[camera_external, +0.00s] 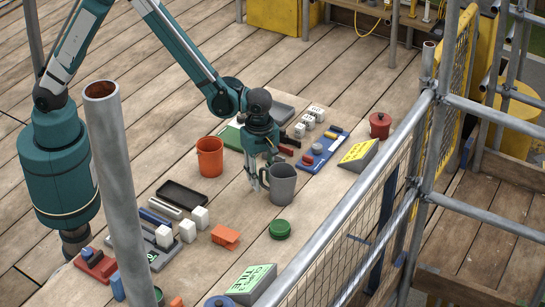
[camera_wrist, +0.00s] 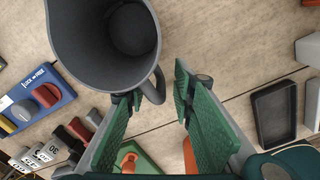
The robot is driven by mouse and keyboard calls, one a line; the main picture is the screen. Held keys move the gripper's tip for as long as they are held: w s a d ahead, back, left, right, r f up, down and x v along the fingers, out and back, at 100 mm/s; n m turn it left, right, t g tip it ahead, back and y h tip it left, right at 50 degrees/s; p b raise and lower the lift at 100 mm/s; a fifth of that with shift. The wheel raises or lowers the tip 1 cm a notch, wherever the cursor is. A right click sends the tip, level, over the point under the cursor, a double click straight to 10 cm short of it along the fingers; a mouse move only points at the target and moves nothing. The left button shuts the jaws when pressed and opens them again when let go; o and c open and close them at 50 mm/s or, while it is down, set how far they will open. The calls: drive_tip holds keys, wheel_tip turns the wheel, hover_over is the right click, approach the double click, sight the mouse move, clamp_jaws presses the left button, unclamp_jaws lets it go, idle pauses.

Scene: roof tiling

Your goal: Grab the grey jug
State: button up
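The grey jug (camera_external: 282,186) stands upright on the wooden planks in the external view. In the wrist view the jug (camera_wrist: 106,38) is at the top left, seen from above into its empty inside, with its handle (camera_wrist: 158,84) towards my fingers. My gripper (camera_external: 259,177) is low beside the jug's handle side, pointing down. In the wrist view my gripper (camera_wrist: 156,92) is open, with its green pads apart. The handle reaches between the fingertips, close to the left one. I cannot tell whether a finger touches it.
An orange bucket (camera_external: 210,157) stands left of the jug and a green lid (camera_external: 279,229) lies in front. A black tray (camera_external: 182,195) is at left. Scaffold rails (camera_external: 355,205) cross the foreground.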

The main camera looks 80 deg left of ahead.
drive_tip(key=shift+c, duration=0.7)
clamp_jaws()
drive_tip(key=shift+r, duration=0.35)
drive_tip(key=shift+r+p, duration=0.3)
drive_tip(key=shift+r, duration=4.25)
drive_tip(key=shift+r, duration=0.15)
